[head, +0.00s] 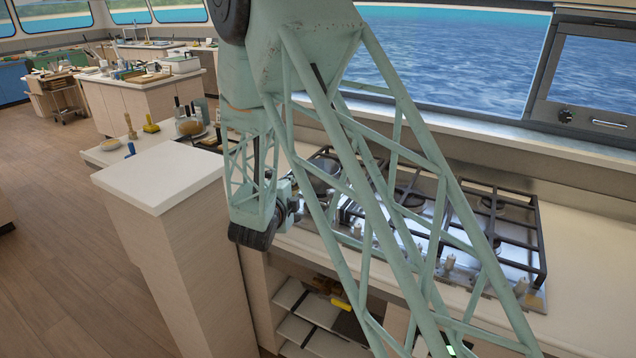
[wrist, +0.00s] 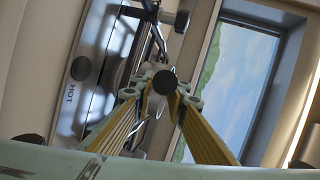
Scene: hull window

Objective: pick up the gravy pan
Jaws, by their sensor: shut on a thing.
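In the wrist view the two yellow-padded fingers of my gripper (wrist: 163,92) close in on a dark, round-ended piece, which looks like the handle end of the gravy pan (wrist: 164,82). Most of the pan is hidden behind this end and the fingers. In the head view my gripper is largely hidden by my arm, at the left end of the stove. A rounded grey shape shows there behind my arm; I cannot tell whether it is the pan, nor whether the pan touches the stove.
The gas stove (head: 520,262) with black grates is set in the counter (head: 585,225) under the window. A white-topped cabinet (head: 160,175) stands left of my wrist. Bottles and a bowl stand beyond it. Open shelves (head: 318,310) lie below. The wooden floor at left is clear.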

